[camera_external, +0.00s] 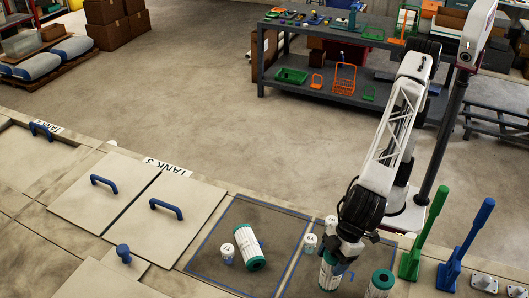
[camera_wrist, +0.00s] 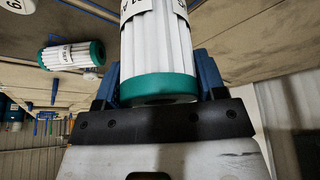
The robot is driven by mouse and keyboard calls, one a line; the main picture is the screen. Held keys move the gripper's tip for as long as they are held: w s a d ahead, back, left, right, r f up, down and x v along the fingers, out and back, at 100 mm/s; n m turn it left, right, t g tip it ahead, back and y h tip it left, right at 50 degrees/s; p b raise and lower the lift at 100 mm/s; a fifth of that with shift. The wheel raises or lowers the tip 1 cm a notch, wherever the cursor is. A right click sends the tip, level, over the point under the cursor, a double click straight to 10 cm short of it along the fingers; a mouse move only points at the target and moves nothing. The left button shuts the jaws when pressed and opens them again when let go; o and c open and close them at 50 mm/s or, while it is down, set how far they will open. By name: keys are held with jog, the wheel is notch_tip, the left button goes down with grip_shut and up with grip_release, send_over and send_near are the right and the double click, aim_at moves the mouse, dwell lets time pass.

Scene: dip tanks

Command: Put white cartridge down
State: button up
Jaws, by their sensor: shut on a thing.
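A white pleated cartridge with green end caps (camera_external: 329,274) is upright in my gripper (camera_external: 346,250), over the right-hand dark taped area. In the wrist view, the white cartridge (camera_wrist: 150,45) sits between the two blue fingers of my gripper (camera_wrist: 160,82), with its green cap nearest the palm. I cannot tell whether its lower end touches the surface. A second cartridge (camera_external: 246,246) lies tilted on its side in the left taped area; it also shows in the wrist view (camera_wrist: 72,55). A third cartridge (camera_external: 380,285) stands upright to the right of the held one.
Small white labelled jars stand beside the lying cartridge (camera_external: 227,253) and left of my gripper (camera_external: 309,243). Green (camera_external: 424,235) and blue (camera_external: 470,245) levers stand at the right. Closed tank lids (camera_external: 165,225) lie to the left. The left taped area (camera_external: 215,275) has bare room.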

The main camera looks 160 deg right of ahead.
jog(key=shift+f, duration=1.85)
jog(key=o, duration=1.3)
jog(key=v, duration=1.2)
